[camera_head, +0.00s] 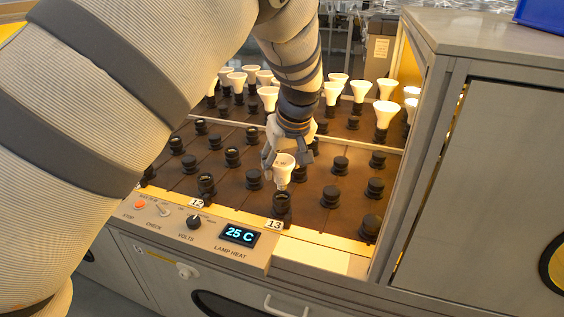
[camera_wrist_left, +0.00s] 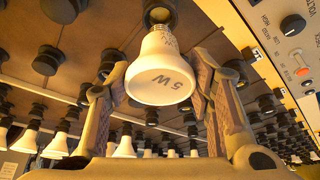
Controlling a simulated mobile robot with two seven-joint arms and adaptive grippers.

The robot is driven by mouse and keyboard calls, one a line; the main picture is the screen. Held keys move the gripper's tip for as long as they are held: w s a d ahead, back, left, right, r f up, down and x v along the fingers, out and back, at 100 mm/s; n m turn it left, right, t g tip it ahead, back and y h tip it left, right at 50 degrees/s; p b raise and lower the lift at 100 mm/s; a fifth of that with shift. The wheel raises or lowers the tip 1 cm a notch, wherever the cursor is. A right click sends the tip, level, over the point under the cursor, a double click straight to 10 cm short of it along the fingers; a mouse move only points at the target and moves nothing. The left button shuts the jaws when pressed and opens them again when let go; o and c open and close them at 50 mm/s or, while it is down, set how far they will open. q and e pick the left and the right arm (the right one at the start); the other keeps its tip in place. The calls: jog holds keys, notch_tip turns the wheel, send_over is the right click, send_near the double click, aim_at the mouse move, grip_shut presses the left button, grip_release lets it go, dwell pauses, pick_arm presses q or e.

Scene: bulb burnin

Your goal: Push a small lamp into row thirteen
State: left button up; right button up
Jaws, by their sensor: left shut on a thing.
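A small white lamp (camera_head: 284,165), marked 5 W in the left wrist view (camera_wrist_left: 160,72), is held upright, its narrow base down. My left gripper (camera_head: 289,153) is shut on it, with a finger on either side of the lamp in the left wrist view. Right below the lamp is the black socket (camera_head: 282,206) behind the label 13 (camera_head: 274,224). The lamp's base is at or just above the socket's mouth; I cannot tell whether it has entered. My right gripper is not in view.
Empty black sockets stand around, including one by label 12 (camera_head: 196,203). Several lit lamps (camera_head: 384,117) fill the back rows. A grey cabinet wall (camera_head: 425,150) bounds the right. The front panel has a volts knob (camera_head: 194,222) and a display reading 25 C (camera_head: 240,235).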

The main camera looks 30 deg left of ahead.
aim_at(282, 177)
pick_arm(q)
jog(key=shift+f, duration=0.15)
jog(key=shift+f+b, duration=0.3)
jog(key=shift+f, duration=1.6)
jog(key=o, duration=1.2)
jog(key=shift+o, duration=0.2)
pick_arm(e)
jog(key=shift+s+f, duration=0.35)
pick_arm(q)
jog(key=v, duration=1.2)
